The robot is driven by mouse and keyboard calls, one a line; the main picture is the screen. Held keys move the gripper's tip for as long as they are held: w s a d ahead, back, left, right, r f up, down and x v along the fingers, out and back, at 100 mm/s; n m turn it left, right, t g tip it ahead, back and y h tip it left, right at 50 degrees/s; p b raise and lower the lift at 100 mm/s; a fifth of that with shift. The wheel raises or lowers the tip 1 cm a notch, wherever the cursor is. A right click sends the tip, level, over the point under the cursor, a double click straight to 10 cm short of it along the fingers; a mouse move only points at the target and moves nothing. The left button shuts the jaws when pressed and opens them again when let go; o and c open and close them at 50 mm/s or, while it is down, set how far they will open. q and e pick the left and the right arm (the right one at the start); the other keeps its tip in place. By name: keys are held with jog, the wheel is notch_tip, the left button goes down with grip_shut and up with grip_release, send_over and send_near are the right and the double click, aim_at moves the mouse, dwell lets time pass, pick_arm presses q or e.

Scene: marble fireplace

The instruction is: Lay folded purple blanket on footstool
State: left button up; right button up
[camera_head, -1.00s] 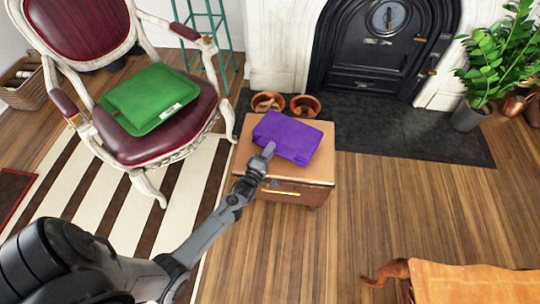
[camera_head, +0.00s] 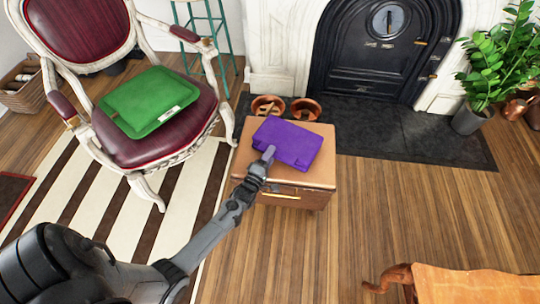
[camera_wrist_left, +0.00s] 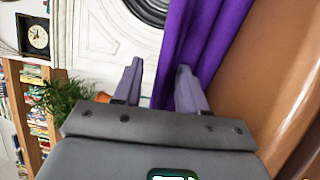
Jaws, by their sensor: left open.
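The folded purple blanket (camera_head: 290,142) lies flat on the tan top of the footstool (camera_head: 319,171), a box-like piece with a gold handle on its front. My left gripper (camera_head: 268,153) is at the blanket's near left edge. In the left wrist view its fingers (camera_wrist_left: 160,85) are apart. The purple blanket (camera_wrist_left: 215,40) shows behind and beside the right-hand finger, partly hidden by it. I cannot tell whether that finger touches the cloth. The brown footstool surface (camera_wrist_left: 265,75) fills the right side there. My right gripper is not in view.
A red armchair (camera_head: 160,150) with a green cushion (camera_head: 148,101) stands left of the footstool. Two terracotta bowls (camera_head: 305,109) sit just behind it, before the black fireplace (camera_head: 380,75). An orange-topped seat (camera_head: 470,285) is at lower right. The wooden floor between is clear.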

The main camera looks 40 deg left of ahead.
pick_arm(q)
jog(key=shift+r, duration=0.2)
jog(key=shift+s+d, duration=0.1)
jog(key=shift+s, duration=0.15)
jog(key=r+p+v, duration=0.1)
jog(key=p+v, duration=0.4)
jog(key=v, duration=0.6)
jog(key=s+d+r+m+g+h, duration=0.1)
jog(key=d+r+m+g+h, duration=0.25)
jog(key=d+m+g, duration=0.6)
jog(key=s+d+r+m+g+h, duration=0.1)
jog(key=s+d+r+m+g, duration=0.1)
jog(key=s+r+m, duration=0.2)
jog(key=s+d+r+m+g+h, duration=0.1)
jog(key=s+d+r+m+g, duration=0.2)
jog(key=s+m, duration=0.6)
jog(key=s+r, duration=0.1)
jog(key=s, duration=0.2)
jog(key=shift+r+m, duration=0.35)
